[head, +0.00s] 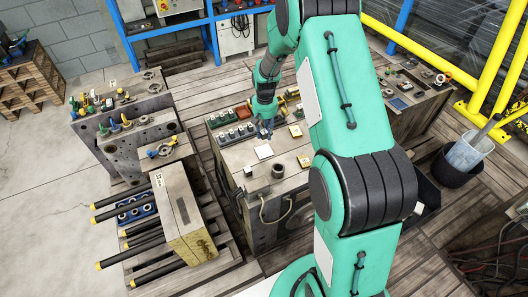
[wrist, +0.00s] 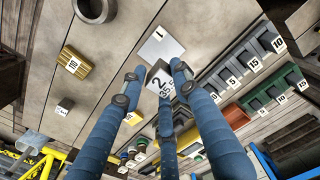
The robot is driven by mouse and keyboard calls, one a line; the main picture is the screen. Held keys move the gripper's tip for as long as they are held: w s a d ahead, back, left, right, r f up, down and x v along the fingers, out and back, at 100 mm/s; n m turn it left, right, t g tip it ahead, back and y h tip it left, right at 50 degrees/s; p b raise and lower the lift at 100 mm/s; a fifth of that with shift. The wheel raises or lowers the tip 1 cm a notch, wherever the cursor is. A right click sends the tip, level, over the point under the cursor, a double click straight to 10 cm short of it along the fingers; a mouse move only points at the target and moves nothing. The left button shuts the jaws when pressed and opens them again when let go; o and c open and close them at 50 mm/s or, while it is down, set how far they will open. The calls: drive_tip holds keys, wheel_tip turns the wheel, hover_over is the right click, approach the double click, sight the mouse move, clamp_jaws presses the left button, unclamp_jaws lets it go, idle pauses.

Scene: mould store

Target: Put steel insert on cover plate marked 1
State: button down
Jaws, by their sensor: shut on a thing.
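In the wrist view, the pale grey cover plate marked 1 (wrist: 158,48) lies flat on the worktop just beyond the held insert. The insert appears apart from the plate. In the head view, the cover plate (head: 264,152) lies just below my gripper (head: 267,131). The held insert is too small to make out there.
A dark ring (head: 278,171) and a brass block (wrist: 74,62) with a number label stand on the worktop (head: 240,158) near the plate. A rack of grey numbered blocks (wrist: 238,75) runs along one side.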

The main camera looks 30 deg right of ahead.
drive_tip(key=shift+f, duration=0.1)
drive_tip(key=b, duration=0.1)
hover_over(265, 151)
drive_tip(key=shift+w+f, duration=0.1)
drive_tip(key=shift+f, duration=2.9)
drive_tip(key=shift+f, duration=0.1)
drive_tip(key=shift+f+b, duration=0.55)
drive_tip(key=shift+f, duration=1.2)
drive_tip(key=shift+f, duration=0.15)
drive_tip(key=c, duration=1.3)
unclamp_jaws()
wheel_tip(265, 151, up, 12)
drive_tip(key=shift+r+p, duration=0.1)
drive_tip(key=shift+p, duration=1.15)
